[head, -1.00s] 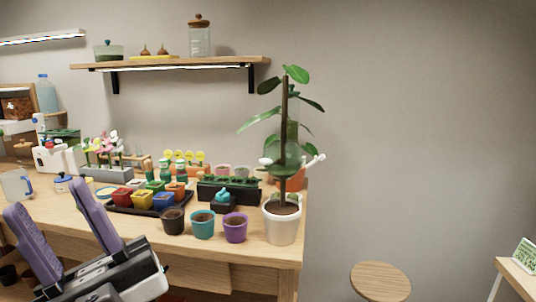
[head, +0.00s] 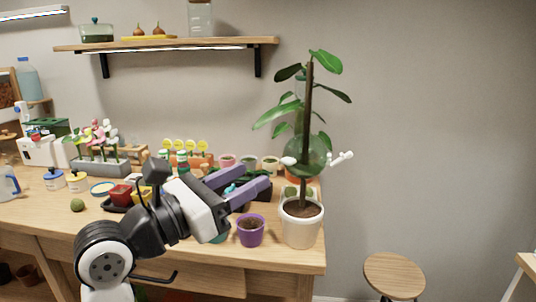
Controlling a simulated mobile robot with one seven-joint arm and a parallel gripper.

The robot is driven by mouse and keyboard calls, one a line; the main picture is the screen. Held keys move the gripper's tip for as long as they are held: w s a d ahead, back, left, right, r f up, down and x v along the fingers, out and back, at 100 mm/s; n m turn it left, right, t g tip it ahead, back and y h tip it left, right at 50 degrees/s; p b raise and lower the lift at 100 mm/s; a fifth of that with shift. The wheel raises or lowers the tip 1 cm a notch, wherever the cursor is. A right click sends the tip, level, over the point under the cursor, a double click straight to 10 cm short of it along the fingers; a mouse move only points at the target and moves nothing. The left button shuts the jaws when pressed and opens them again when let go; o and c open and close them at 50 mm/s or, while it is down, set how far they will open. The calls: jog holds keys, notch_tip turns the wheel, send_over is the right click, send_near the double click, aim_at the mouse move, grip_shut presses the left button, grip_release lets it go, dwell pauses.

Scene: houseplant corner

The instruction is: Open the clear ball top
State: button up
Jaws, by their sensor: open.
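My gripper (head: 262,177) has two purple fingers, spread apart and empty. They point right, toward the plant and ball, and appear left of both. Contact is not visible.
A purple pot (head: 250,232) stands just below my gripper, left of the white pot. A shelf (head: 170,43) hangs above. A wooden stool (head: 394,274) stands right of the bench (head: 50,219); the wall behind is bare.

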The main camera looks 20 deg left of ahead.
aim_at(284, 162)
jog(key=w+a+f+n+y, duration=0.1)
jog(key=w+a+f+y, duration=0.1)
jog(key=a+f+y, duration=0.15)
jog(key=shift+h, duration=0.25)
jog(key=p+x, duration=0.3)
jog(key=x, duration=1)
jog(key=shift+w+p, duration=0.25)
jog(key=shift+p, duration=0.1)
jog(key=shift+c, duration=0.5)
grip_shut()
